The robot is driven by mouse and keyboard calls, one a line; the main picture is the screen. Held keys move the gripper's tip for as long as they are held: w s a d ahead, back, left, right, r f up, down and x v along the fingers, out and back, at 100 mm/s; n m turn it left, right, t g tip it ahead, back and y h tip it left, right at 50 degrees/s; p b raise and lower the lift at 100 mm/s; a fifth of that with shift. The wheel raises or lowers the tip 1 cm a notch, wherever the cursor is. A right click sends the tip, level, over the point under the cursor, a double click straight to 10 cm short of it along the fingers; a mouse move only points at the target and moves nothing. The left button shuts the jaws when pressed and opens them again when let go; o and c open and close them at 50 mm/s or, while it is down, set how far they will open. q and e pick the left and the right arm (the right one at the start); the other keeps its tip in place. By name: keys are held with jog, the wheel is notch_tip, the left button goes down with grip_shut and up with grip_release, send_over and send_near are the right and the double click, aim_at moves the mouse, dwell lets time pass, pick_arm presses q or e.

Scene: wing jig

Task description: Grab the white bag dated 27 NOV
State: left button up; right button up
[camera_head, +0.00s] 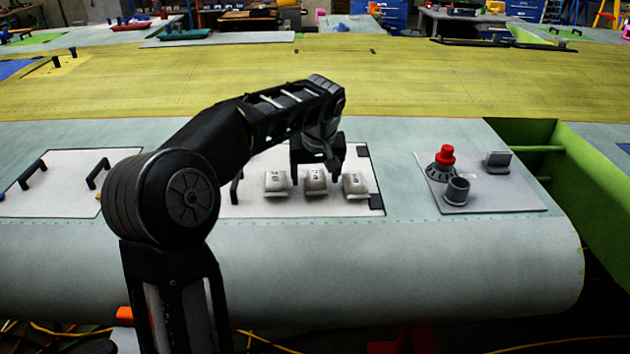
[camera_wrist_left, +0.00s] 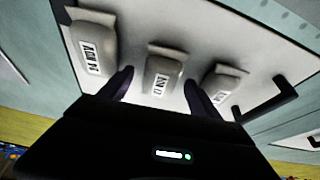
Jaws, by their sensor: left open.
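Three small white bags sit in a row on a white panel. They are the left bag (camera_head: 276,182), the middle bag (camera_head: 315,181) and the right bag (camera_head: 354,184). Each has a dark printed label, too small or blurred to read surely, so I cannot tell which is dated 27 NOV. My left gripper (camera_head: 318,160) is open and empty, pointing down just behind and above the middle bag. In the left wrist view, turned about, the middle bag (camera_wrist_left: 163,72) shows between its two fingers, with the others (camera_wrist_left: 94,45) (camera_wrist_left: 221,86) outside. My right gripper is not in view.
A black handle (camera_head: 236,187) stands left of the bags. A grey plate (camera_head: 505,197) with a red-topped knob (camera_head: 445,157) and a dark cup (camera_head: 457,190) lies to the right. Beyond is an open green bay (camera_head: 590,190). The wing surface between panel and plate is clear.

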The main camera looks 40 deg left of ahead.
pick_arm(q)
jog(key=c, duration=1.5)
